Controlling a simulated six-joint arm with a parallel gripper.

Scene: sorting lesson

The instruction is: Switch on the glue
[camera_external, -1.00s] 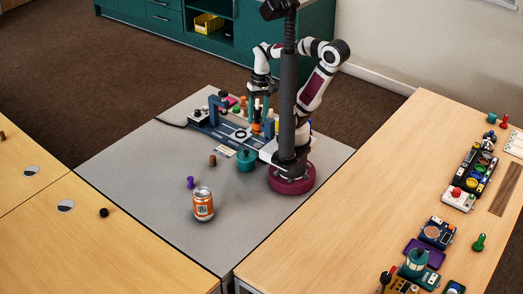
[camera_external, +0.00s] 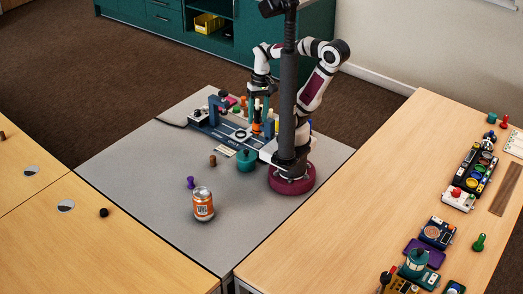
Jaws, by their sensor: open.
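A blue workstation (camera_external: 226,133) with an upright blue post and a white box with a dark knob (camera_external: 199,115) stands at the back of the grey table. I cannot tell which part is the glue or its switch. My gripper (camera_external: 262,122) points down, open, over the right part of the workstation. An orange upright object (camera_external: 256,128) stands by its fingers; I cannot tell whether they touch it. The dark camera column hides part of my arm and of the workstation's right side.
Small coloured pieces sit behind the workstation. The right wooden table (camera_external: 370,180) holds several devices. The grey table's front left is clear.

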